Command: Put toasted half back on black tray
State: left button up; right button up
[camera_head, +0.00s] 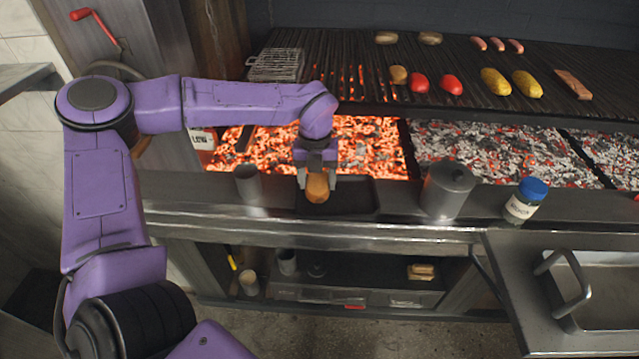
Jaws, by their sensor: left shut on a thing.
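My left gripper (317,178) points down over the black tray (352,197) on the steel ledge in front of the embers. It is shut on a brown toasted half (317,188), which is at the left part of the tray. I cannot tell whether the half touches the tray floor. The right part of the tray looks bare. My right gripper is not in view.
A metal cup (248,183) stands left of the tray. A lidded steel pot (446,188) and a blue-capped jar (526,199) stand right. Glowing embers (370,147) lie behind. The grill grate (350,60) above holds sausages, corn and tomatoes.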

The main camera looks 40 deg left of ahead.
aim_at(318, 189)
pick_arm(q)
jog(key=f, duration=0.1)
jog(key=w+f, duration=0.1)
jog(key=f, duration=0.1)
jog(key=a+f, duration=0.1)
jog(key=shift+w+f+p, duration=0.3)
jog(key=shift+f, duration=0.4)
jog(key=shift+f, duration=0.1)
jog(key=shift+f, duration=0.15)
jog(key=o, duration=0.8)
jog(key=shift+c, duration=0.2)
notch_tip(318, 189, up, 13)
jog(key=shift+s+a+f+b, duration=0.1)
jog(key=shift+a+f+b, duration=0.1)
jog(key=shift+b, duration=0.45)
